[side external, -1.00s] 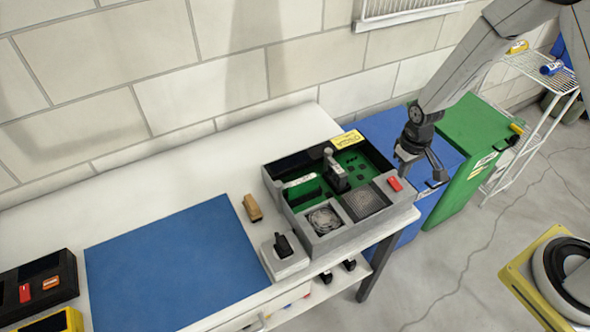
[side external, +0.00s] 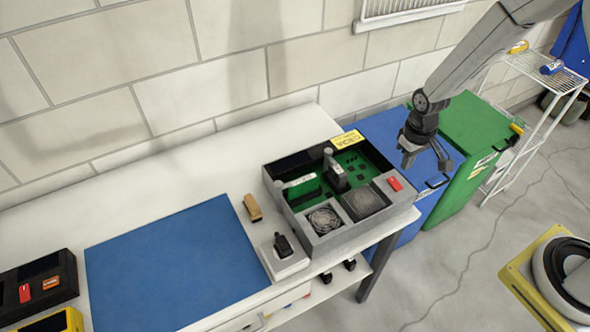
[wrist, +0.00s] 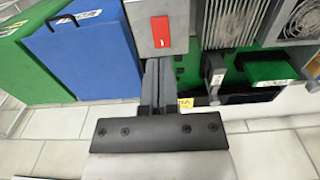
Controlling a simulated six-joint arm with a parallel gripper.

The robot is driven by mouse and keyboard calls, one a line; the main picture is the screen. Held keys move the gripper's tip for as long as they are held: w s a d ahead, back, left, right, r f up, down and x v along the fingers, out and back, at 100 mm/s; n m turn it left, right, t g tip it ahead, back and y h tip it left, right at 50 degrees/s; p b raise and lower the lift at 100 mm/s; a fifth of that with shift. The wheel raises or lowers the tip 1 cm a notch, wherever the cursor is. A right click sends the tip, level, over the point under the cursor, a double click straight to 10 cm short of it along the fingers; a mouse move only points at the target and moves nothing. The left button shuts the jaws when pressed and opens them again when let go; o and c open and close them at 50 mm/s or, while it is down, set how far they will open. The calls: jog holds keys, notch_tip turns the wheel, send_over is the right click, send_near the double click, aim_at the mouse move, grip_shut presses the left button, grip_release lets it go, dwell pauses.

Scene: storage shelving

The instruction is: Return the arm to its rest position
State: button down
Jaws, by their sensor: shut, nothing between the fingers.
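My gripper (side external: 408,163) is above the right end of the workbench, beside the grey box's right rim in the side view. Its fingers are together and empty; in the wrist view the closed fingers (wrist: 158,68) point up the picture, with the grey box's red switch (wrist: 160,33) just beyond them. My arm reaches in from the upper right of the side view.
The grey box (side external: 330,243) with green boards stands on the white bench (side external: 130,182), beside a blue mat (side external: 170,262). Blue (side external: 385,128) and green (side external: 478,128) cabinets stand behind and right of my gripper. A wire shelf (side external: 545,70) is farther right.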

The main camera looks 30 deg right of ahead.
jog(key=s+a+r+t, duration=0.2)
jog(key=s+r, duration=0.7)
jog(key=r, duration=0.3)
jog(key=shift+s+a+t, duration=0.25)
jog(key=shift+s+t, duration=0.05)
